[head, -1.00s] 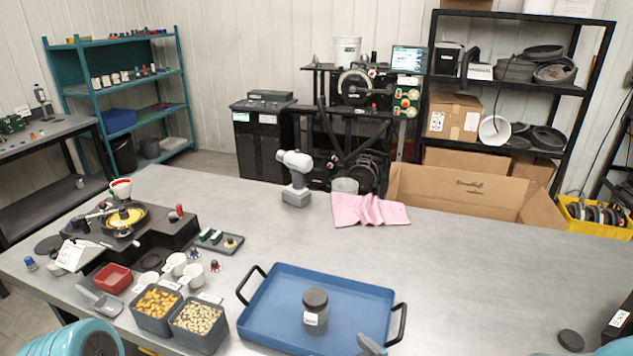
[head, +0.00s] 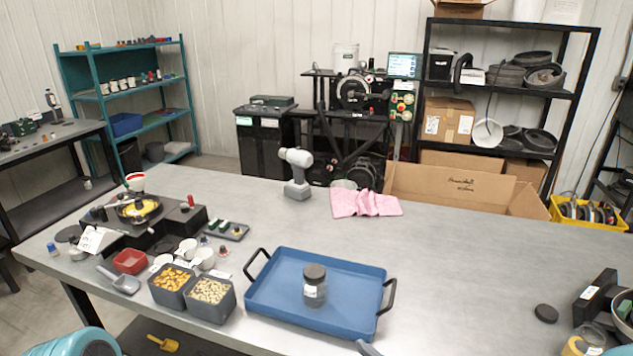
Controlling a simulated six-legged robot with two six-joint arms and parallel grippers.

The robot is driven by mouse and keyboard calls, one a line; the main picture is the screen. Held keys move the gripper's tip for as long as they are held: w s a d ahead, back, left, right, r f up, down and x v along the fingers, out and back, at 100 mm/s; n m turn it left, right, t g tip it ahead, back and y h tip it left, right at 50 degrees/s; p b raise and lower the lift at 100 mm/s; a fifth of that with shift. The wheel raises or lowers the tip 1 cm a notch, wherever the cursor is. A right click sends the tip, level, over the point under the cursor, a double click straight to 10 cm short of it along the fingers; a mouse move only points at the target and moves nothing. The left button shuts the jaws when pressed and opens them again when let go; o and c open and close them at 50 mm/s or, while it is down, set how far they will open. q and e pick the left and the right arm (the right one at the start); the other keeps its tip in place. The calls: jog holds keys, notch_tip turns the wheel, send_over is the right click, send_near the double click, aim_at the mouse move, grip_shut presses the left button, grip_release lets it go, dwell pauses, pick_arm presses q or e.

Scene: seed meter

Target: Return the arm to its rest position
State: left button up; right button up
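Neither of my grippers shows in the head view. A teal rounded part (head: 82,342) at the bottom left corner looks like part of my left arm; its gripper is out of frame. A small teal edge at the bottom right corner may be part of my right arm. A blue tray (head: 262,303) with black handles lies on the grey workbench (head: 450,270). A dark-lidded jar (head: 314,286) stands upright in the tray. A grey handle-like piece (head: 367,348) is cut off by the bottom edge, below the tray.
Left of the tray are two filled bins (head: 210,305), a red tray (head: 130,262), a grey scoop (head: 124,283), white cups and a black seed-meter stand (head: 165,228). A drill-like tool (head: 297,175) and pink cloth (head: 366,203) stand farther back.

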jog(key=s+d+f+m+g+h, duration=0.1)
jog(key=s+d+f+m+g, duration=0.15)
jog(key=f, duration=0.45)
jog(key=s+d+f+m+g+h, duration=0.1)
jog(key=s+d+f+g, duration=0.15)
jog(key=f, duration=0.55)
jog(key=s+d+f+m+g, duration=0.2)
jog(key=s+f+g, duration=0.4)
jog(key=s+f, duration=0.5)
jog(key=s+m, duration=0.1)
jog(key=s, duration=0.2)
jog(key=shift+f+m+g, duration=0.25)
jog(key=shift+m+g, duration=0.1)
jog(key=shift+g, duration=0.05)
